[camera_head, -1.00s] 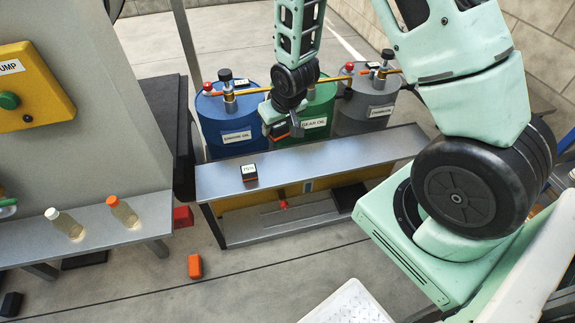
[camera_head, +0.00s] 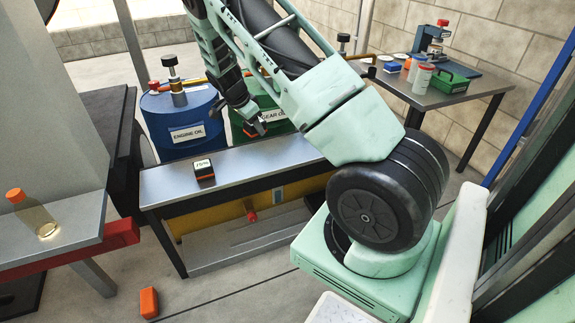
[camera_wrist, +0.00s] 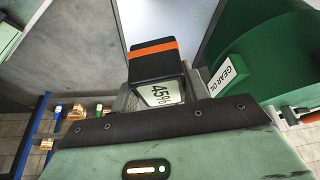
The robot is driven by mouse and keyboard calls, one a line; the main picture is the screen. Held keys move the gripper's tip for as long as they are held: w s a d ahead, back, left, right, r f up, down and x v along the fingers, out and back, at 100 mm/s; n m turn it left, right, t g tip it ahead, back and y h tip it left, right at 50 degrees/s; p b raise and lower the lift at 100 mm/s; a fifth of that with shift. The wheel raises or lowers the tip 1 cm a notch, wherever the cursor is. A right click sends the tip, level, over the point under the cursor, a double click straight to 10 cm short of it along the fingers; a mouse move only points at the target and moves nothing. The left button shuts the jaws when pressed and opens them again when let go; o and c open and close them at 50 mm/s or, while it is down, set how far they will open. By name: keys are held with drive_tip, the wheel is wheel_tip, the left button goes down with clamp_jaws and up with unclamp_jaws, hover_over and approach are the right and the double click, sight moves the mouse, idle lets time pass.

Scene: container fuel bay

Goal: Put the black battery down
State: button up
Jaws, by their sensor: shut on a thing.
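My gripper (camera_head: 250,122) is shut on a black battery (camera_wrist: 153,62) with an orange band and a white label reading 45%. In the wrist view the battery sticks out past the dark gripper edge. In the head view it is small and partly hidden at the end of my arm, in front of the green gear oil drum (camera_head: 268,102) and over the back of the grey bench top (camera_head: 240,163). Another black battery (camera_head: 203,170) with orange on it and a label stands on the bench top, left of my gripper and apart from it.
A blue engine oil drum (camera_head: 185,120) stands behind the bench. The bench top is clear right of the standing battery. A bottle with an orange cap (camera_head: 32,210) is on the left shelf. An orange block (camera_head: 148,302) lies on the floor. A side table (camera_head: 440,95) holds several items.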

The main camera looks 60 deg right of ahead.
drive_tip(key=d+f+m+b, duration=0.1)
drive_tip(key=d+f+m+g+b, duration=0.1)
drive_tip(key=d, duration=0.1)
drive_tip(key=shift+s+d+f+m+y, duration=0.1)
drive_tip(key=shift+s+m+y, duration=0.1)
drive_tip(key=shift+m+y, duration=0.15)
drive_tip(key=shift+m, duration=0.25)
wheel_tip(320, 180, down, 10)
drive_tip(key=shift+d+r+b, duration=0.1)
drive_tip(key=shift+d+b, duration=0.05)
drive_tip(key=shift+b, duration=1)
drive_tip(key=o, duration=1.2)
drive_tip(key=shift+o, duration=0.2)
